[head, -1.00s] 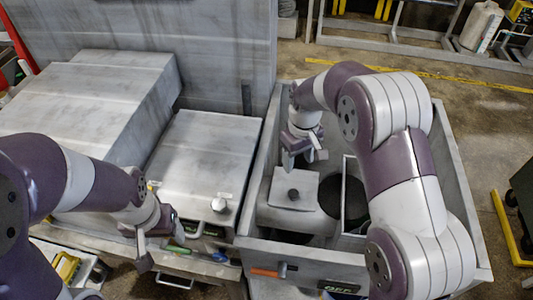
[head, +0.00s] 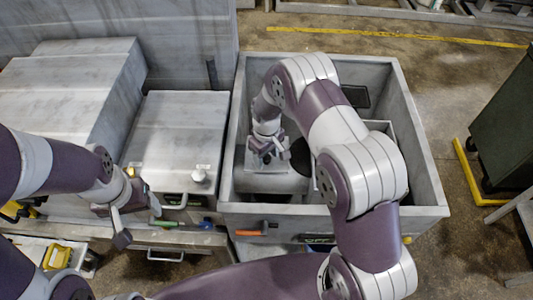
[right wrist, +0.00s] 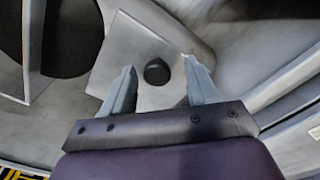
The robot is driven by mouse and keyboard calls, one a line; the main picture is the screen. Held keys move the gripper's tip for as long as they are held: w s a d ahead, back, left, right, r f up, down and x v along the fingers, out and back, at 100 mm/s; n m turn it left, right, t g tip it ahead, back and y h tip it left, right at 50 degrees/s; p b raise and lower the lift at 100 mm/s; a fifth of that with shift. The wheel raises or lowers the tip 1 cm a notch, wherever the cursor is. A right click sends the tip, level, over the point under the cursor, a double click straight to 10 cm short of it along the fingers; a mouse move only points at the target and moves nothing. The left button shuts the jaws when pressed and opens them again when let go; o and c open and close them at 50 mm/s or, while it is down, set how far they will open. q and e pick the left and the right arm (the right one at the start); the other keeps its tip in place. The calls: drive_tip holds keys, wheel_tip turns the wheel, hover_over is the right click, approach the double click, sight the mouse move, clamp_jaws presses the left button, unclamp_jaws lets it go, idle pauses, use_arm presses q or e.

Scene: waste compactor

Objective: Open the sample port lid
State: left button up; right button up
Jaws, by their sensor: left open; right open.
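The sample port lid (right wrist: 150,40) is a light grey square plate with a round black knob (right wrist: 156,71), seen in the right wrist view. It lies flat over the grey housing inside the open bin. My right gripper (right wrist: 158,88) is open, with one finger on each side of the knob and a gap on both sides. My left gripper (head: 138,218) is open and empty at the front edge of the left bench, away from the lid.
The bin's grey walls (head: 422,150) surround my right gripper. A dark round opening (head: 302,157) lies right of the lid. A closed grey box with a white knob (head: 199,174) stands left of the bin. An orange-handled tool (head: 250,232) is at the bin's front.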

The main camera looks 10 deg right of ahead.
drive_tip(key=shift+w+d+f, duration=0.1)
drive_tip(key=shift+w+f, duration=0.05)
drive_tip(key=shift+w, duration=0.15)
clamp_jaws()
use_arm(q)
drive_tip(key=shift+w+d+f, duration=0.1)
drive_tip(key=shift+w, duration=0.2)
